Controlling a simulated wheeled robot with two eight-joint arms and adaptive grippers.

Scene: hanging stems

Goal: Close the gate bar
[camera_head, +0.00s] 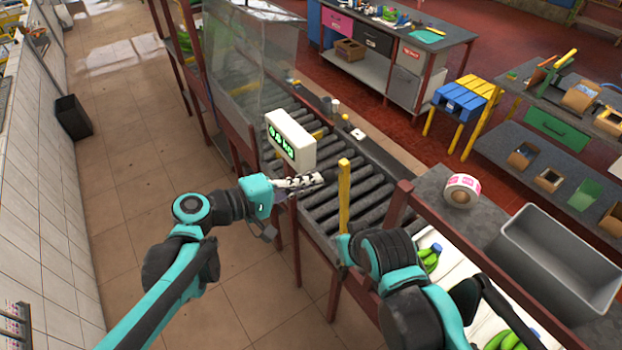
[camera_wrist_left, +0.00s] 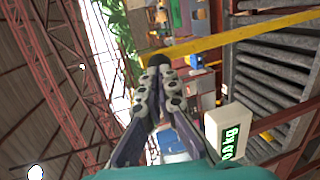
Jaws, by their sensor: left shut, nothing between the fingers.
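The yellow gate bar (camera_head: 344,195) stands upright at the near edge of the roller conveyor. In the left wrist view the yellow bar (camera_wrist_left: 235,35) runs across the upper right, with its left end close to my fingertips. My left gripper (camera_head: 321,179) is shut and empty, pointing right with its tips just left of the bar. In the left wrist view the shut fingers (camera_wrist_left: 158,64) meet at the bar's end; I cannot tell whether they touch it. My right arm shows at the lower right, but I cannot make out its gripper.
A white scale display (camera_head: 291,140) with green digits stands just behind my left gripper. The roller conveyor (camera_head: 322,205) has a red frame. Tiled floor at left is mostly clear.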

